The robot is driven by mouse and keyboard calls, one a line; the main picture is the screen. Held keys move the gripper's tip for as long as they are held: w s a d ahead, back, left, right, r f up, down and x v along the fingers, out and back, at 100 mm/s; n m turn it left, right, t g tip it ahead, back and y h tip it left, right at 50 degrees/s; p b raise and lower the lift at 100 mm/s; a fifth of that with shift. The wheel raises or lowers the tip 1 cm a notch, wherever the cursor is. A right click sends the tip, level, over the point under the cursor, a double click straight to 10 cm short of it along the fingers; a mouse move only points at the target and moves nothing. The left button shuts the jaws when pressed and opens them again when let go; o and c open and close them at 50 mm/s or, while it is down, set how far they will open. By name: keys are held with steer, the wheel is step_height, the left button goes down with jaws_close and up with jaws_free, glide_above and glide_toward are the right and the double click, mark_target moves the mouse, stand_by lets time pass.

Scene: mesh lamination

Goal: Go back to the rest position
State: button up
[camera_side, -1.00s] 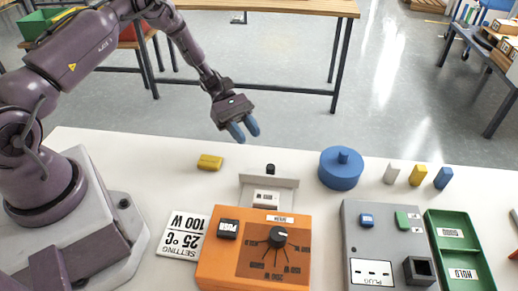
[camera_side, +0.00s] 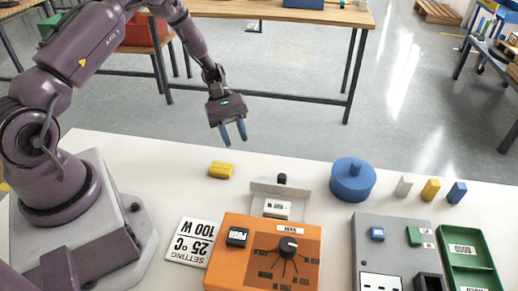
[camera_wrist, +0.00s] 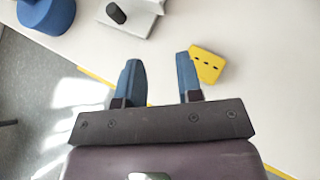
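My gripper (camera_side: 234,134) hangs in the air past the far edge of the white table, with its two blue fingers apart and nothing between them. In the wrist view my gripper (camera_wrist: 162,82) also shows spread, empty fingers. A yellow block (camera_side: 221,170) lies on the table below my gripper; in the wrist view the yellow block (camera_wrist: 207,65) is just beside the right finger, apart from it. An orange box (camera_side: 240,258) with a black dial (camera_side: 288,244) stands at the front middle. A sign (camera_side: 190,242) reading "SETTING 25 °C 100 W" lies left of it.
A blue round lidded object (camera_side: 352,181) stands right of the middle. A grey panel box (camera_side: 393,240) and a green tray (camera_side: 468,238) stand at the right. The air around my gripper is clear.

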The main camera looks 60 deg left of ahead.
steer(key=s+d+r+m+t+y, duration=0.2)
steer(key=s+r+m, duration=0.3)
steer(key=r, duration=0.4)
steer(key=s+d+r+m+t+y, duration=0.2)
steer(key=s+r+m+y, duration=0.3)
steer(key=r, duration=0.5)
steer(key=s+d+r+m+t+y, duration=0.2)
steer(key=s+r+m+t+y, duration=0.1)
steer(key=s+r+m, duration=0.2)
step_height(320, 180, up, 5)
steer(key=shift+s+d+f+t+y, duration=0.2)
steer(key=shift+s+d+t+y, duration=0.15)
steer(key=shift+s, duration=0.7)
